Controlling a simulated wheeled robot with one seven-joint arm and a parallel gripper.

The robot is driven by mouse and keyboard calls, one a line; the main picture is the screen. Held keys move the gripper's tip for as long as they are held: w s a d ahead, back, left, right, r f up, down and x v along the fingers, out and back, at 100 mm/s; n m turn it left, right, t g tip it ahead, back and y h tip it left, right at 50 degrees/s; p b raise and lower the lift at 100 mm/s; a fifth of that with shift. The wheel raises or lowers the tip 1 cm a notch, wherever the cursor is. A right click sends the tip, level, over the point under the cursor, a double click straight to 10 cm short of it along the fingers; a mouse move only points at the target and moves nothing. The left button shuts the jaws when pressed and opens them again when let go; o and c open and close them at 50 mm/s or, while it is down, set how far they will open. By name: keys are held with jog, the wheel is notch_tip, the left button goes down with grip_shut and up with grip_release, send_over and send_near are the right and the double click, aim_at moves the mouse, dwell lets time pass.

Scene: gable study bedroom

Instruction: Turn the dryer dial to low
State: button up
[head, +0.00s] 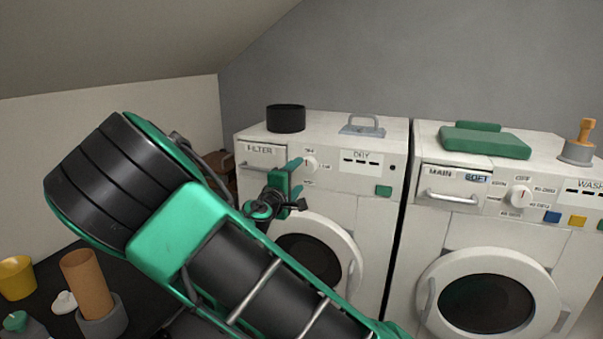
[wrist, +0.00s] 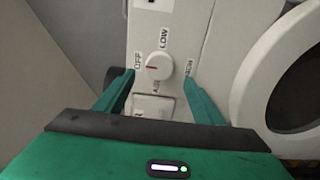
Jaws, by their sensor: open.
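The dryer (head: 395,165) is the left white machine, with FILTER and DRY labels on its front. Its white round dial (head: 310,164) also shows in the wrist view (wrist: 159,65), with a red mark on its left side, toward OFF. LOW is printed above the dial in the wrist view, and another label is at its right. My gripper (head: 296,184) is in front of the panel by the dial. In the wrist view its open, empty fingers (wrist: 159,77) stand on either side of the dial, apart from it.
A filter drawer (head: 263,155) with a bar handle is left of the dial. A green button (head: 383,191) and the round door (head: 352,255) are near. A black pot (head: 286,119) and a grey handled item (head: 362,127) sit on top. The washer (head: 455,240) stands at right.

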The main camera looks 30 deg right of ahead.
aim_at(306, 168)
jog(key=x, duration=0.6)
jog(key=shift+w+d, duration=0.1)
jog(key=shift+d, duration=0.2)
jog(key=c, duration=1.1)
